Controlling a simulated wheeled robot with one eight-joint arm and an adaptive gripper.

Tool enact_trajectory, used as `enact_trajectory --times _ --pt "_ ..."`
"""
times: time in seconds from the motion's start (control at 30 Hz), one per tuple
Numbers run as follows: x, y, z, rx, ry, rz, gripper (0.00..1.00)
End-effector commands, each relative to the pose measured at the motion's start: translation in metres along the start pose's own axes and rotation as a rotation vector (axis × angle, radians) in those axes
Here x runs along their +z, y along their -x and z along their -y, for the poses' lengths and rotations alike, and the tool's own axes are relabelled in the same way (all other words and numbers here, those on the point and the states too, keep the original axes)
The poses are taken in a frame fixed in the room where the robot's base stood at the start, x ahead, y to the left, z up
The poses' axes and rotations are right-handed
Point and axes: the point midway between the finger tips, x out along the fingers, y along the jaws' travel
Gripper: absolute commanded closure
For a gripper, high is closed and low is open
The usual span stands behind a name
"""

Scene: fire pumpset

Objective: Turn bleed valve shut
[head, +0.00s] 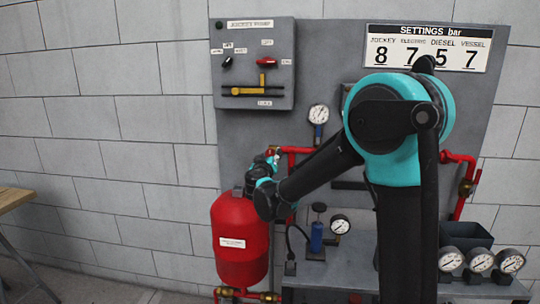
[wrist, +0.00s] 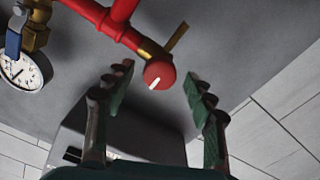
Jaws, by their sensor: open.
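A red round knob with a white line (wrist: 158,74), which looks like the bleed valve, sits at the end of a red pipe with a brass fitting in the wrist view. A flat brass piece (wrist: 176,38) sticks out beside it. My gripper (wrist: 158,88) is open, one finger to each side of the knob, with gaps between. I cannot tell whether the fingertips reach as far as the knob in depth. In the head view my gripper (head: 272,158) is above the red vessel (head: 240,230), by the red pipe; the knob is mostly hidden there.
A gauge (wrist: 20,70) and a blue handle (wrist: 13,42) are at the left in the wrist view. The red pipe (wrist: 95,15) runs along the top. In the head view, a jockey pump panel (head: 254,60), a settings sign (head: 428,47) and several gauges surround my arm.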

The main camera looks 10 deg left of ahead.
Motion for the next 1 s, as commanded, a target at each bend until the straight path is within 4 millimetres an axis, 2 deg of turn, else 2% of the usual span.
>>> enact_trajectory --times 0.2,0.43,0.63,1.0 --pt "0.000 0.047 0.001 -0.003 0.000 -0.001 0.45" --pt "0.000 0.084 0.001 -0.002 0.000 -0.001 0.45" --pt "0.000 0.097 0.000 0.000 0.000 0.000 0.45" --pt "0.003 0.095 -0.004 0.005 0.000 0.010 0.45"
